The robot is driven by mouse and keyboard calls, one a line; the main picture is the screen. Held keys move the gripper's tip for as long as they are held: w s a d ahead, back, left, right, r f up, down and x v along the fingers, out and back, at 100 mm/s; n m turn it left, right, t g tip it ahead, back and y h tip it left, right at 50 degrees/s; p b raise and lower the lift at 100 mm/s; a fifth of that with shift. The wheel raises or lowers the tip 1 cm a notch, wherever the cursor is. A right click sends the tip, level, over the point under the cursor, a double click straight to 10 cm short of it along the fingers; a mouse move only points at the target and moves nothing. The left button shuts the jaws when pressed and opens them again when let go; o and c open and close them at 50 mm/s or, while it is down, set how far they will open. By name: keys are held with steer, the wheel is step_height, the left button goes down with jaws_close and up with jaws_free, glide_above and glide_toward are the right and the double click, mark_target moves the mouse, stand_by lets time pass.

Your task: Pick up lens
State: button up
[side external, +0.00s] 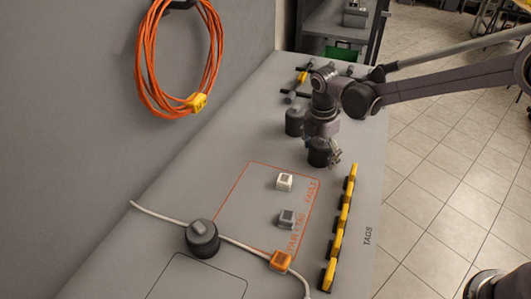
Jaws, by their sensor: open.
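My gripper (334,158) is open above the far half of the grey bench, with nothing visible between its fingers. I cannot tell for sure which thing is the lens. A short dark cylinder (295,122) stands upright to the left of my wrist, partly hidden by my arm.
A white block (285,181), a grey block (287,218) and an orange block (281,260) sit by an orange outline. A pale cable (160,215) crosses the bench. Yellow-and-black pieces (340,232) line the right edge. An orange cord (146,75) hangs on the wall.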

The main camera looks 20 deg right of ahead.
steer(key=c, duration=1.8)
steer(key=shift+r, duration=0.15)
